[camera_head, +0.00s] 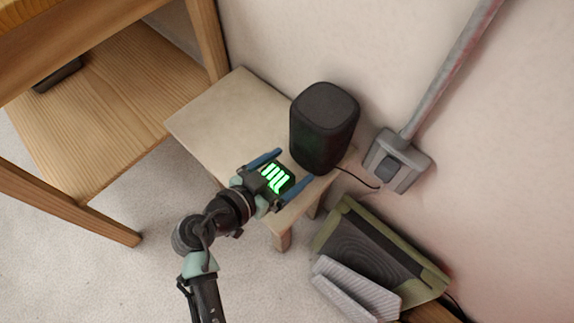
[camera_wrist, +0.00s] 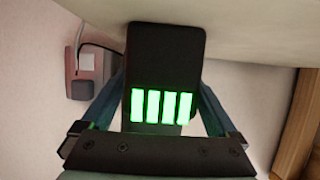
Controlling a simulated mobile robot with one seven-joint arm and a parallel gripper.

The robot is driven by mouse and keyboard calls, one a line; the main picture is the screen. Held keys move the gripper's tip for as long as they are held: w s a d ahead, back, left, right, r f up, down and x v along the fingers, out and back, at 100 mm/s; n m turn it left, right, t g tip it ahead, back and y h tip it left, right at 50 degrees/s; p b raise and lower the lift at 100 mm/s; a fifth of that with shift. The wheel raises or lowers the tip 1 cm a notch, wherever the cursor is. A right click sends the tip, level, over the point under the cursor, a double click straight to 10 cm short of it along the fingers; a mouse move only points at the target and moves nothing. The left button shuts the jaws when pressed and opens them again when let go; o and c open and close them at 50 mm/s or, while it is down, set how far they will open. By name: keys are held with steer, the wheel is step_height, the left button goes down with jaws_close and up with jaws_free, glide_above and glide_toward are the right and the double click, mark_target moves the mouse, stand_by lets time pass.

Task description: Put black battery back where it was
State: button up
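The black battery (camera_head: 285,173) has several glowing green bars on its face. It sits between the two blue fingers of my gripper (camera_head: 290,174), over the near right part of the small table (camera_head: 220,112). In the wrist view the battery (camera_wrist: 165,60) fills the gap between the fingers of my gripper (camera_wrist: 162,85), which appears shut on its sides. The fingertips are partly hidden behind it. Whether the battery touches the table top cannot be told.
A black speaker (camera_head: 323,125) stands on the table just beyond my gripper. A wall socket (camera_head: 397,160) is to its right. A green-framed dark panel (camera_head: 375,250) lies below right. A wooden shelf unit (camera_head: 100,110) at left holds a dark object (camera_head: 58,76). Bare tabletop shows left of the speaker.

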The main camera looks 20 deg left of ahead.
steer(key=shift+r, duration=0.25)
steer(key=p+v, duration=0.3)
steer(key=v, duration=0.9)
steer(key=shift+p, duration=0.3)
steer(key=w+r+y, duration=0.1)
steer(key=w+r, duration=0.6)
steer(key=w, duration=0.3)
steer(key=w+d+r+t+y, duration=0.1)
steer(key=w+d+r+t, duration=0.15)
steer(key=r, duration=0.55)
steer(key=w+d+r+n+t+y, duration=0.1)
steer(key=w+r, duration=0.3)
steer(key=r, duration=0.3)
steer(key=w+d+r+t+y, duration=0.1)
steer(key=w+d+r+t, duration=0.15)
steer(key=r, duration=0.55)
steer(key=s+d+r+n+t, duration=0.1)
steer(key=s+d+r+t, duration=0.2)
steer(key=r, duration=0.6)
steer(key=s+d+r+n+t, duration=0.1)
steer(key=s+d+r+t, duration=0.1)
steer(key=r, duration=0.7)
steer(key=s+d+r+n+t, duration=0.1)
steer(key=s+d+r+t, duration=0.2)
steer(key=r, duration=0.7)
steer(key=shift+s+d+t+y, duration=0.3)
steer(key=shift+s+d, duration=0.65)
steer(key=shift+s, duration=0.1)
